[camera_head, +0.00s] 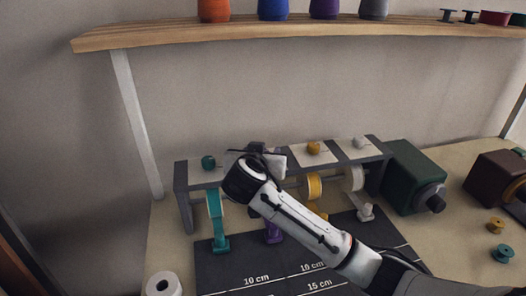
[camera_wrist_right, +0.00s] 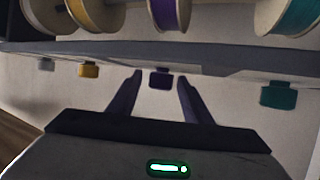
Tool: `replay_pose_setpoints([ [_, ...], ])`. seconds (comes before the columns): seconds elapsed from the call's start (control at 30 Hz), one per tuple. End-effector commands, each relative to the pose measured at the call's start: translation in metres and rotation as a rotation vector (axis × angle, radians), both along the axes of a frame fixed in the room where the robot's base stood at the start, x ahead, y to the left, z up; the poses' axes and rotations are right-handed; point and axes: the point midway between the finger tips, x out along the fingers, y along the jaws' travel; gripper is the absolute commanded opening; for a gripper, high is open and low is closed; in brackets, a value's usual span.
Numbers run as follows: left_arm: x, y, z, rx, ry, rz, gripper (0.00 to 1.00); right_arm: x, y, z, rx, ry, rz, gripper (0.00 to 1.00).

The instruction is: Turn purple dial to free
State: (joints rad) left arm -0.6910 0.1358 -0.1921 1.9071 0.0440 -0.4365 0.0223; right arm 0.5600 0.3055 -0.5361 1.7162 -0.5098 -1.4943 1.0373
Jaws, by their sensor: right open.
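The grey ribbon rack (camera_head: 182,179) stands on the table in the head view, with a row of coloured dials on top. The purple dial is hidden behind my right gripper (camera_head: 262,152) in the head view. In the right wrist view the purple dial (camera_wrist_right: 160,84) shows between the two spread fingers of my right gripper (camera_wrist_right: 159,78). The gripper is open; I cannot tell whether either finger touches the dial. The purple spool (camera_wrist_right: 171,14) also shows there. The dial's setting cannot be read. My left gripper is out of view.
The teal dial (camera_head: 208,162), yellow dial (camera_head: 313,148) and white dial (camera_head: 359,143) flank it. A dark green machine (camera_head: 412,176) stands right of the rack. A dark measuring mat (camera_head: 225,272) lies in front. A wooden shelf (camera_head: 150,36) with spools hangs above.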

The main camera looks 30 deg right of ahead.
Motion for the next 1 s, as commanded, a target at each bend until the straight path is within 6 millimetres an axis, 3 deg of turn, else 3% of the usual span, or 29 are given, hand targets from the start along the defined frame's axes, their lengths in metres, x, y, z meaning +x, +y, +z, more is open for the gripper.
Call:
replay_pose_setpoints([
  [0.2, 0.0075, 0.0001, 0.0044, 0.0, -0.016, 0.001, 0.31, 0.0003, -0.0001, -0.0002, 0.0, 0.0, 0.0, 0.45],
  [0.47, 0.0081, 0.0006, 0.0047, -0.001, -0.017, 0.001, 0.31, 0.0, 0.0001, -0.0003, -0.001, 0.001, 0.0, 0.04],
  [0.77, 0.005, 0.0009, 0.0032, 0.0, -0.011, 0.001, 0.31, -0.0006, -0.0003, -0.001, 0.0, 0.001, 0.039, 0.04],
  [1.0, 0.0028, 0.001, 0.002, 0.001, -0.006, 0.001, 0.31, -0.0014, -0.0013, -0.0014, -0.001, 0.002, 0.176, 0.04],
])
